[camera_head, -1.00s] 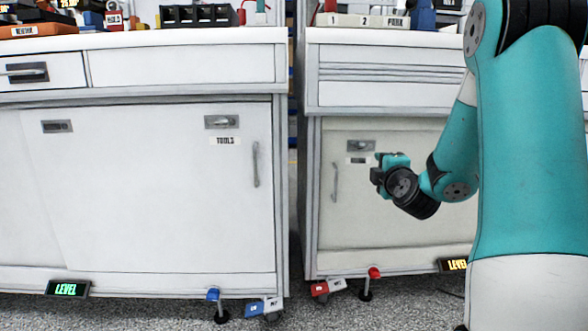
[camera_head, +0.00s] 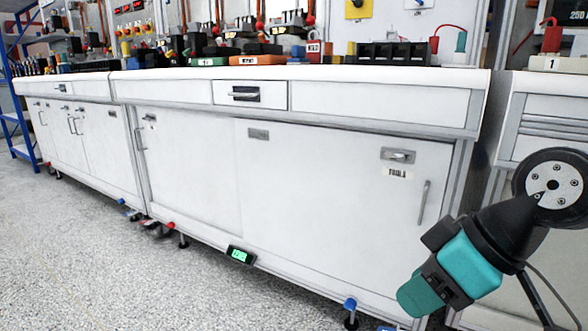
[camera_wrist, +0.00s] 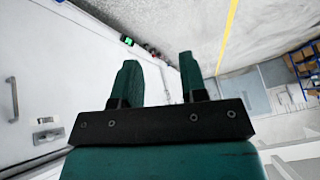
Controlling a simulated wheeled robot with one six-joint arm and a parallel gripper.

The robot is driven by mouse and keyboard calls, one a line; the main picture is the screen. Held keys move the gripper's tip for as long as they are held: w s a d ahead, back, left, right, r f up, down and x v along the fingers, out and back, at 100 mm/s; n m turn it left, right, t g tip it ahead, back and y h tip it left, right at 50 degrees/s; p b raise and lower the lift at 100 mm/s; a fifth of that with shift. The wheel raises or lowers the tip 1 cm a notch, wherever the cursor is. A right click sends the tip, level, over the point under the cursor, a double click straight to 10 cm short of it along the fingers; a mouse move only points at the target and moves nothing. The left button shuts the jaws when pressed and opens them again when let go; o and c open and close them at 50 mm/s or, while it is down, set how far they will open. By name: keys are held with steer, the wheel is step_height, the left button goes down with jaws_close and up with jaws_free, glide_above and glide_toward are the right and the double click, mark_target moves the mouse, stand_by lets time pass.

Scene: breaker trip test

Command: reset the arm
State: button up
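My arm (camera_head: 468,265) shows at the lower right of the head view, with a dark round joint above a teal and black wrist. My gripper (camera_head: 420,295) points down and to the left, in front of the white bench cabinet. In the wrist view, the two teal fingers of my gripper (camera_wrist: 157,72) stand apart with nothing between them. The gripper is open and empty. The rest of my arm lies outside the head view.
A long white bench (camera_head: 345,100) with cabinet doors runs across the head view. Test gear, including a black block (camera_head: 395,53), stands on top. A green level display (camera_head: 240,255) sits at the cabinet's foot. The speckled floor (camera_head: 90,260) at left is clear.

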steer(key=s+a+r+m+g+h+p, duration=0.1)
steer(key=s+r+g+p, duration=0.15)
steer(key=s, duration=0.55)
step_height(320, 180, up, 38)
steer(key=p, duration=3.6)
steer(key=shift+f+m+g+p, duration=0.2)
steer(key=shift+m+g+p, duration=0.1)
steer(key=shift+g+p, duration=0.1)
